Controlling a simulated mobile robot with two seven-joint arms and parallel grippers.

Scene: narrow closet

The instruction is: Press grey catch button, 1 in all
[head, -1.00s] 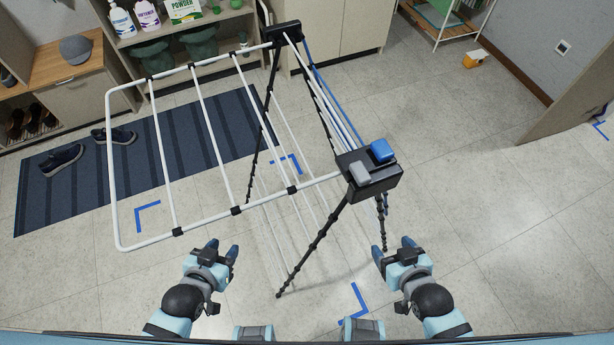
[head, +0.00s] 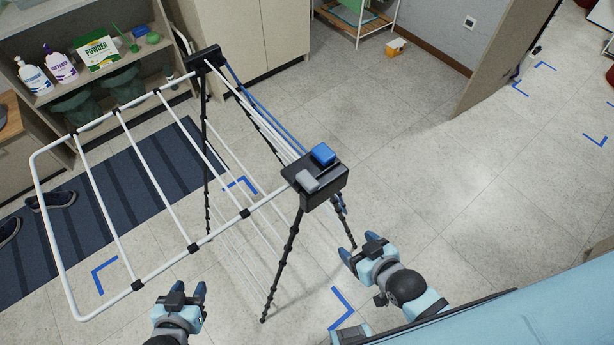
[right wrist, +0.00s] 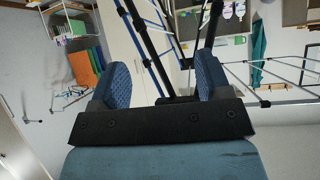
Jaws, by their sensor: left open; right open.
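The grey catch button (head: 307,181) sits on the black hub at the near top corner of the drying rack (head: 207,246). A blue button (head: 323,154) sits beside it on the same hub. My right gripper (head: 362,250) is open and empty, below and to the right of the hub, apart from it. My left gripper (head: 187,293) is open and empty, just below the rack's white wing at the lower left. In the right wrist view my open right gripper's fingers (right wrist: 160,82) show with rack legs beyond them; the grey button cannot be made out there.
The rack's white wing extends left over a striped mat (head: 110,200). A shelf with bottles and a powder box (head: 97,50) stands at the back left. A wooden panel (head: 505,60) stands at the back right.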

